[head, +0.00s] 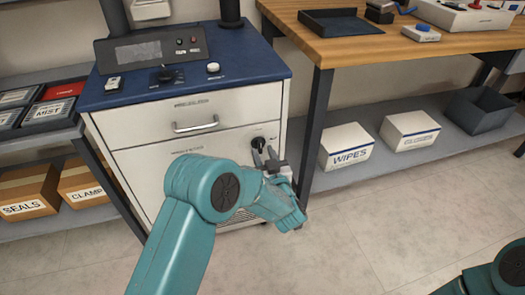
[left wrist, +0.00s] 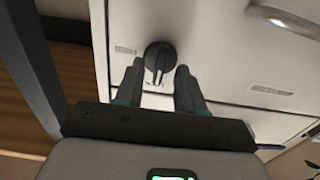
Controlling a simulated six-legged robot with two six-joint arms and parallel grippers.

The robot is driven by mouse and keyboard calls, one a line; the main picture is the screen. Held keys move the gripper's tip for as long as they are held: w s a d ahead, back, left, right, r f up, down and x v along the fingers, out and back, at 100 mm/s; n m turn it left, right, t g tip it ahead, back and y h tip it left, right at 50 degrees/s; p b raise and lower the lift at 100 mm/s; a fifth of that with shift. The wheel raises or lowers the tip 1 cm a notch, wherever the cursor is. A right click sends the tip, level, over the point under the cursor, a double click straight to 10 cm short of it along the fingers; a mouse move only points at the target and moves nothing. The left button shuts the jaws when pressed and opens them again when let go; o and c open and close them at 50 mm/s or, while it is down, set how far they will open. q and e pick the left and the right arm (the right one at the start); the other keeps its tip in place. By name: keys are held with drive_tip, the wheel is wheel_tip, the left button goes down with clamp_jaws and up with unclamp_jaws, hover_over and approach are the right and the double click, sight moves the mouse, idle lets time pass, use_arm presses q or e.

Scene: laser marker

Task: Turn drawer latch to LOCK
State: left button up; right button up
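The drawer latch (head: 259,143) is a round black knob with a raised grip bar on the white cabinet front, right of the lower drawer's label. In the left wrist view the latch (left wrist: 159,57) sits between and just beyond the tips of my left gripper (left wrist: 158,72). The fingers are spread on either side of it, with a gap to each. In the head view my left gripper (head: 264,158) is right in front of the latch. The small markings around the latch are too small to read. My right gripper is not in view.
A silver drawer handle (head: 195,124) sticks out above and left of the latch. A table leg (head: 311,130) stands close on the right. A white WIPES box (head: 346,147) sits on the low shelf beyond it. The floor in front is clear.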

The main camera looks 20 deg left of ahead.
use_arm(q)
drive_tip(key=p+v, duration=0.3)
drive_tip(key=v, duration=1.2)
drive_tip(key=shift+w, duration=0.1)
